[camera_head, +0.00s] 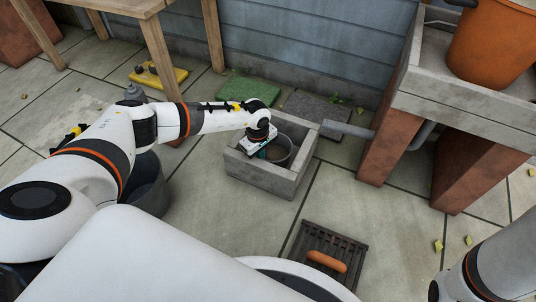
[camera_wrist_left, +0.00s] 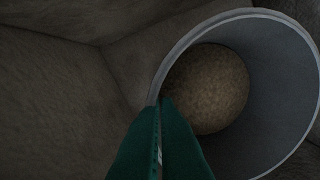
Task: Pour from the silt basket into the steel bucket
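The silt basket (camera_head: 290,152) is a grey round vessel with brown silt in the bottom, standing inside a concrete box. In the left wrist view the basket (camera_wrist_left: 285,75) fills the right side, with its rim reaching my fingertips. My left gripper (camera_head: 264,154) is at the basket's left side. Its green fingers (camera_wrist_left: 161,102) are closed together on the near rim, with the wall between them. The steel bucket (camera_head: 153,187) is a dark grey pail on the paving at the left, partly hidden behind my left arm. My right gripper is out of view; only part of that arm shows.
The concrete box (camera_head: 268,178) surrounds the basket closely. A stone sink (camera_head: 440,90) on brick piers stands at right, with a pipe toward the box. A wooden table (camera_head: 160,45) stands behind the bucket.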

